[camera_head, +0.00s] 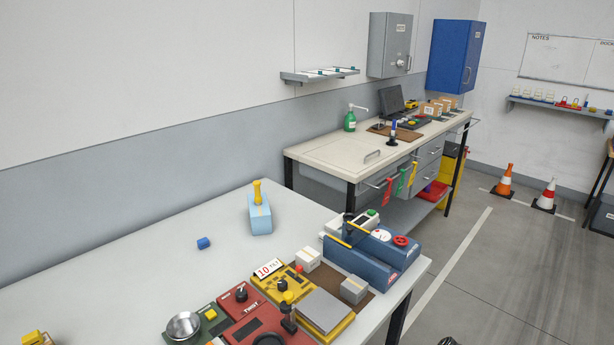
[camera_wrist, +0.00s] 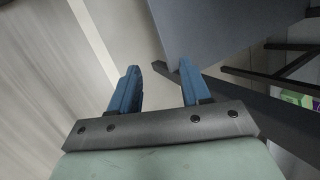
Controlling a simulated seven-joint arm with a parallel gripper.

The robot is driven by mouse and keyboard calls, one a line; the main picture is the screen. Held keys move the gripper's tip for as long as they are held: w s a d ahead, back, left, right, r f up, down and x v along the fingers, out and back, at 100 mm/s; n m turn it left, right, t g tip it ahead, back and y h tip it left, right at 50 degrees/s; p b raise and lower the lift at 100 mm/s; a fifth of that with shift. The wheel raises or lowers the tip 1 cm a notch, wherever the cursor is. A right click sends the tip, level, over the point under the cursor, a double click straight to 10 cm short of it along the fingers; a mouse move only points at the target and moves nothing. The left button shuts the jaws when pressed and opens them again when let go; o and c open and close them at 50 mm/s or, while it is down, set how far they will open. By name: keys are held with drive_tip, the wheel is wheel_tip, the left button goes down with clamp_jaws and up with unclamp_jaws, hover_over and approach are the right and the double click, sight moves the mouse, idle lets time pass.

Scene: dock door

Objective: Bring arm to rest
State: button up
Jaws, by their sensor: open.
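My gripper (camera_wrist: 158,88) shows in the wrist view with its two blue fingers apart and nothing between them. Past the fingers are the floor and what looks like a grey table edge with dark legs. The head view does not show the gripper clearly; only a small dark shape shows at its bottom edge, too little to identify.
A workbench (camera_head: 330,148) stands behind. Two cones (camera_head: 505,181) stand on open floor at right.

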drive_tip(key=s+a+f+n+g+h, duration=0.1)
drive_tip(key=s+a+f+n+g, duration=0.3)
drive_tip(key=s+a, duration=1.05)
drive_tip(key=s+a+n+g+h, duration=0.2)
drive_tip(key=s+n, duration=0.1)
drive_tip(key=s, duration=0.6)
drive_tip(key=s+a+n+g+h, duration=0.1)
drive_tip(key=s+n+g+h, duration=0.1)
drive_tip(key=s, duration=0.8)
drive_tip(key=shift+a+n, duration=0.35)
drive_tip(key=shift+n, duration=0.15)
drive_tip(key=shift+f, duration=0.1)
